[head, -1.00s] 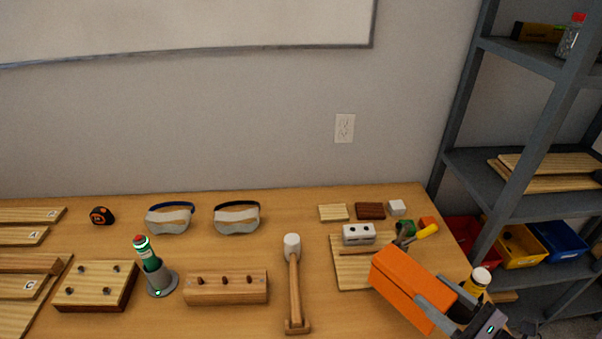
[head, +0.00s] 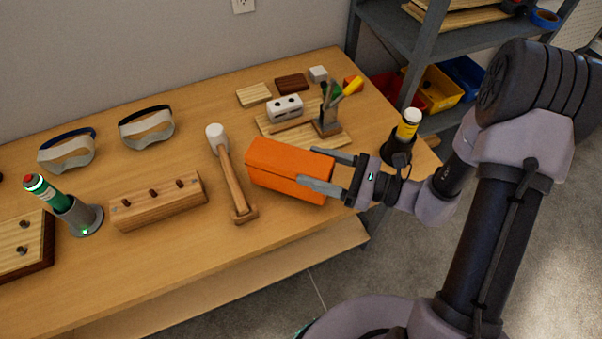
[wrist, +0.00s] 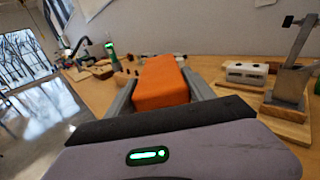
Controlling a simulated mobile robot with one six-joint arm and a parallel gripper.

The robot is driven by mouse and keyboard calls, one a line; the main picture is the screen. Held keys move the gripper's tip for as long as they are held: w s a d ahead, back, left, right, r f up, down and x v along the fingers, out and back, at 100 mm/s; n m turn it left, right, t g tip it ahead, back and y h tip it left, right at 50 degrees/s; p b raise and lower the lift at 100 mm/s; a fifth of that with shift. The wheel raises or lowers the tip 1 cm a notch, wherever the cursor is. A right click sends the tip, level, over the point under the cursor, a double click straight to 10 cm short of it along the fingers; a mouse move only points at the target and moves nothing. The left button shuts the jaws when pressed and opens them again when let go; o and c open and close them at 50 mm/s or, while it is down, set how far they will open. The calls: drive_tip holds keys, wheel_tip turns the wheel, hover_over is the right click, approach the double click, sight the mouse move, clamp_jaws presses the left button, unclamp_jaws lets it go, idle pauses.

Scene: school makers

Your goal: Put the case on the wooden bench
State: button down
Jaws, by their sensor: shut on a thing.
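The case is an orange box (head: 289,168) at the front right part of the wooden bench (head: 215,257). My gripper (head: 325,170) is shut on the case, one finger on each side of its right end. In the wrist view the orange case (wrist: 161,82) lies between my two fingers, pointing away from me over the bench. The case is over or on the bench top; I cannot tell whether its underside touches the wood. The part of the case between the fingers is partly hidden.
A mallet (head: 229,175) lies just left of the case. A pencil-holder block (head: 327,122) and white block (head: 285,106) stand behind it. Bare wood shows along the front edge.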

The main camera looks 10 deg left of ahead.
drive_tip(key=shift+x, duration=1.15)
drive_tip(key=f+b, duration=0.3)
drive_tip(key=f, duration=0.1)
drive_tip(key=shift+a+f, duration=0.1)
drive_tip(key=shift+a, duration=0.3)
drive_tip(key=shift+r, duration=0.25)
drive_tip(key=shift+c, duration=1.9)
unclamp_jaws()
drive_tip(key=shift+f, duration=0.1)
